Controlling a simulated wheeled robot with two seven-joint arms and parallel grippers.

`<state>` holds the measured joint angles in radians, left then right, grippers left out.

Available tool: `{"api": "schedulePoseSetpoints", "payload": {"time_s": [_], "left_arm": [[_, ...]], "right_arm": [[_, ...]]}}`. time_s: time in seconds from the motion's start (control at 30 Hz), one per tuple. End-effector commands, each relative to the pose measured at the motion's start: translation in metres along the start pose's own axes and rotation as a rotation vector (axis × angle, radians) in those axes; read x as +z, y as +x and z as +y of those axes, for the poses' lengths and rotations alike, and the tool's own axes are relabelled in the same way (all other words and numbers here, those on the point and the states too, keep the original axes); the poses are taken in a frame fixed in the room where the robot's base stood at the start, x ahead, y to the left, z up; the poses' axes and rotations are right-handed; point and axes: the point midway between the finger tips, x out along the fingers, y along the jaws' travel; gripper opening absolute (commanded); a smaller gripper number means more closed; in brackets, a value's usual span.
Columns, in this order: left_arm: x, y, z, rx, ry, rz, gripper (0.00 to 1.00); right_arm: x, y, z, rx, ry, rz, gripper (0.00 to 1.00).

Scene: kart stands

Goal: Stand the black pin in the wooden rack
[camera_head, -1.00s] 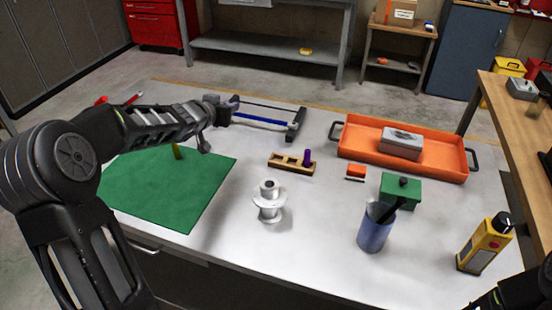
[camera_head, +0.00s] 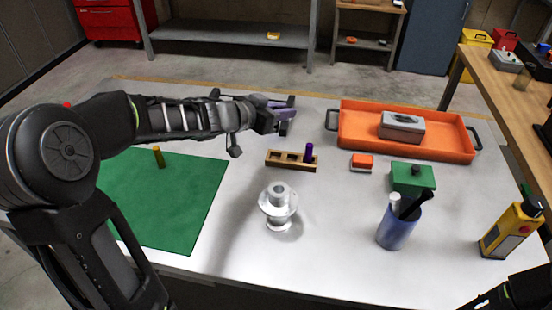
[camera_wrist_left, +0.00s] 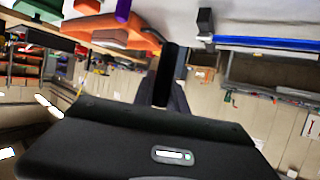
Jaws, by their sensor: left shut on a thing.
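The wooden rack (camera_head: 279,162) lies mid-table with a row of holes. A purple pin (camera_head: 309,152) stands in its right end, and the holes to the left look empty. My left gripper (camera_head: 273,122) is just behind the rack and above the table, to the left of the purple pin. It is shut on the black pin (camera_wrist_left: 172,62), which shows as a dark upright bar in the left wrist view. In the head view the pin is hard to tell from the dark fingers. My right gripper is not visible; only part of my right arm shows at bottom right.
A silver spool (camera_head: 279,206) stands in front of the rack. To the right are an orange block (camera_head: 362,162), green box (camera_head: 412,180), blue cup (camera_head: 397,232) and orange tray (camera_head: 355,139).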

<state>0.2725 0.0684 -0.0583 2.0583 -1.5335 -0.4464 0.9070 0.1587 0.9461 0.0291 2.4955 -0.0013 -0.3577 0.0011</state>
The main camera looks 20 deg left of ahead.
Motion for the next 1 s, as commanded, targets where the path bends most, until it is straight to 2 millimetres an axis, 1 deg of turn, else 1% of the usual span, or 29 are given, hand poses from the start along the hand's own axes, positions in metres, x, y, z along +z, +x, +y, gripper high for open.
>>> {"api": "schedulePoseSetpoints", "payload": {"time_s": [0.07,0.13,0.3,0.4,0.77,0.87,1.0], "left_arm": [[0.002,0.001,0.000,0.000,0.000,0.000,0.00],[0.009,0.004,0.000,0.000,-0.003,-0.001,0.00],[0.036,0.015,0.000,0.000,-0.004,-0.002,0.00],[0.046,0.019,0.000,0.000,-0.002,0.000,0.00],[0.048,0.020,0.000,-0.001,-0.001,0.000,0.00],[0.059,0.025,0.000,0.000,-0.002,-0.001,0.00],[0.082,0.034,0.000,0.001,-0.002,-0.003,0.00]], "right_arm": [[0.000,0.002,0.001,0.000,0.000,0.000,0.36],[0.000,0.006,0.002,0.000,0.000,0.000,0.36],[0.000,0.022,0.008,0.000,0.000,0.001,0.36],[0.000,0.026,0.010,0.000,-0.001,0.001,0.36],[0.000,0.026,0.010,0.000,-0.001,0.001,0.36],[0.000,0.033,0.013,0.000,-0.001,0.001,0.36],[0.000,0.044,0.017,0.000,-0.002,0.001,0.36]]}}
